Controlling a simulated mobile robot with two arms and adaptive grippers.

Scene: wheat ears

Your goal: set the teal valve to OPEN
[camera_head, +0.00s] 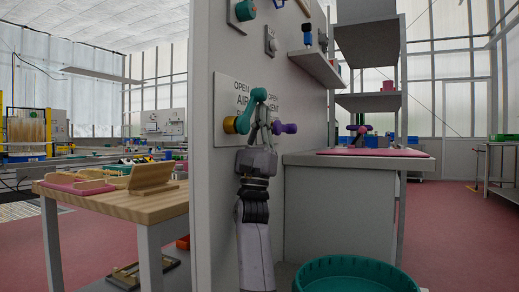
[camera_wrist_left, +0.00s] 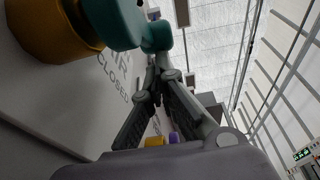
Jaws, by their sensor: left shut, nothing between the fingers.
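The teal valve (camera_head: 243,122) is on the upright grey panel, with a yellow-brass base and a teal lever slanting up to a rounded end just below the OPEN lettering. The label reads OPEN above AIR; CLOSED shows in the wrist view. That view also shows the teal lever (camera_wrist_left: 115,22) large at upper left. My left gripper (camera_head: 262,112) is shut and empty, pointing up right beside the lever's end. In the wrist view the fingers (camera_wrist_left: 165,62) rise close to the lever; I cannot tell whether they touch it. My right gripper is out of view.
A purple valve (camera_head: 286,128) is just right of my gripper on the same panel. A shelf (camera_head: 318,68) juts out above. A grey counter (camera_head: 345,160) stands at right, a teal tub (camera_head: 355,268) below, and a wooden table (camera_head: 115,205) at left.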

